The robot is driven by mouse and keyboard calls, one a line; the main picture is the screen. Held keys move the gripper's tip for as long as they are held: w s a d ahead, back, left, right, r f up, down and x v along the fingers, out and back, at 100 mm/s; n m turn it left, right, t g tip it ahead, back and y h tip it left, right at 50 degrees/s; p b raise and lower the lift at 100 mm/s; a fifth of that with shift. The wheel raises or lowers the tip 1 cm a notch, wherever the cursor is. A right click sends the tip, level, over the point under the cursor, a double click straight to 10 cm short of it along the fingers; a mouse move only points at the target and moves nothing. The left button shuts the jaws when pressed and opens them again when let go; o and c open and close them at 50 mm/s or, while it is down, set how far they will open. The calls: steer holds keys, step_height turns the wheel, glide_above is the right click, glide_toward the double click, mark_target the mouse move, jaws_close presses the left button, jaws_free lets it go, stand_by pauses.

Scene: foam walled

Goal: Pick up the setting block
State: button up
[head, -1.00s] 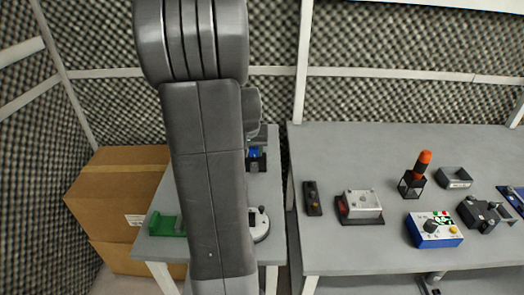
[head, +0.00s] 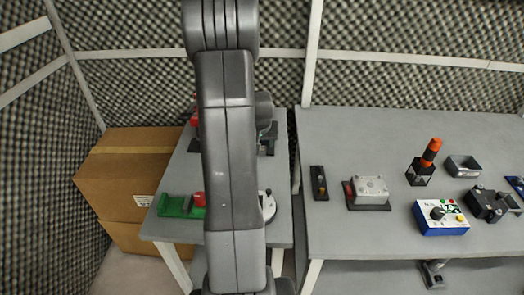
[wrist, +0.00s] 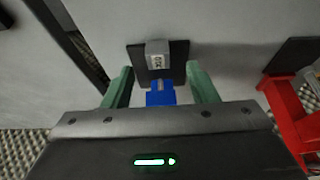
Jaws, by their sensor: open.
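In the wrist view, a small grey block with a dark marking (wrist: 157,52) sits on a black base (wrist: 178,58); it looks like the setting block. A blue piece (wrist: 160,94) is just below it in the picture; I cannot tell if they are joined. My gripper (wrist: 159,72) is open, with one green finger on each side of the blue piece and nothing visibly clamped. The grey block is at about the fingertips. In the head view my arm hides most of this spot; only a dark edge (head: 269,139) shows.
A red object (wrist: 292,112) stands right of my gripper. The small table also holds a green part (head: 181,206) and a round white item (head: 267,204). The right table carries a metal box (head: 369,190), a blue-white control box (head: 440,216) and others. Cardboard boxes (head: 125,175) stand left.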

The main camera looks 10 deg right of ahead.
steer(key=shift+p+x, duration=0.45)
steer(key=shift+x, duration=1.9)
steer(key=shift+d, duration=0.1)
jaws_close()
